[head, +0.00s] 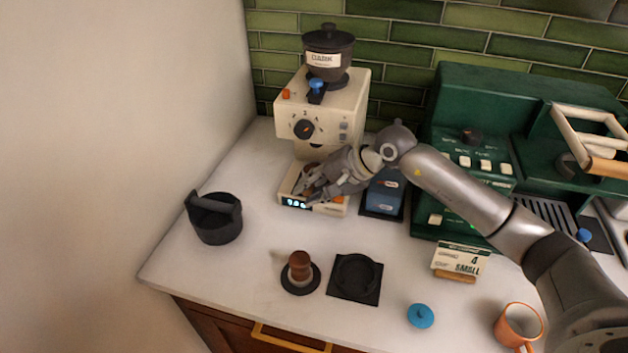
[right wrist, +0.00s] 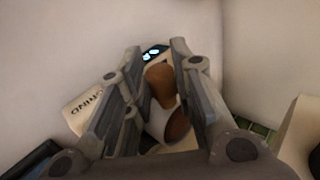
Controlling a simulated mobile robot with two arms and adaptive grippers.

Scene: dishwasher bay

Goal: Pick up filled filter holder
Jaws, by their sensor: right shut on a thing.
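The filter holder (right wrist: 160,86) shows in the right wrist view, with a brown rounded handle and a pale basket (right wrist: 160,118) with brown contents. It lies between the fingers of my right gripper (right wrist: 158,62), which is shut on it. In the head view, my right gripper (head: 308,190) is at the lit base (head: 330,209) of the cream grinder (head: 348,112), below its body. There the gripper hides most of the holder. I cannot tell whether the holder still touches the base. My left gripper is not in view.
A black bin (head: 215,218) is at left. A tamper (head: 299,268), black square mat (head: 355,278), blue lid (head: 420,316) and orange cup (head: 518,326) are in front.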

